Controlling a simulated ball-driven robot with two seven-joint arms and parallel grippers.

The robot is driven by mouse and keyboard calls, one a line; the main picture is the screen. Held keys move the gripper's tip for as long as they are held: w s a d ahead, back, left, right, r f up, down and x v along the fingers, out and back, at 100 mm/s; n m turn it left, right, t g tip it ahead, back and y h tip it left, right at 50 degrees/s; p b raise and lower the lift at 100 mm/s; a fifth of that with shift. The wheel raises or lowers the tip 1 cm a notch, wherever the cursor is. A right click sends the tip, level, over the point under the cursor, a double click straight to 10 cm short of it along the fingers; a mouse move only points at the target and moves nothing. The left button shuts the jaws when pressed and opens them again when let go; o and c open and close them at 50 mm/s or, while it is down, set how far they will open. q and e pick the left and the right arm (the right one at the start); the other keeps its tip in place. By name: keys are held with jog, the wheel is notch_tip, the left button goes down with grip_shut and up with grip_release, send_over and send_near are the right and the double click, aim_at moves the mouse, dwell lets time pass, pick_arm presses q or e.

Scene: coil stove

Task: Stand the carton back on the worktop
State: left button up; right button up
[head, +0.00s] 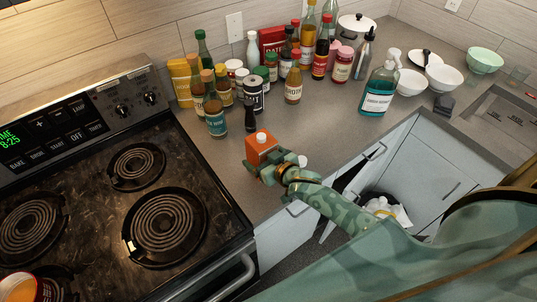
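The orange carton (261,146) with a white cap is in the head view, over the worktop (222,165) just right of the stove. It looks roughly upright, cap up. My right gripper (272,170) comes in from the lower right, and its green fingers are closed around the carton's lower part. The fingers hide the carton's base, so I cannot tell whether it touches the worktop. My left gripper is not in view.
Several bottles and jars stand behind the carton, the nearest a blue-labelled bottle (215,115) and a dark pepper mill (250,118). The coil stove (100,215) lies left. A soap bottle (377,92) stands right. The worktop's front edge is close to the gripper.

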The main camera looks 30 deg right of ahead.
jog(key=p+v, duration=0.2)
jog(key=v, duration=1)
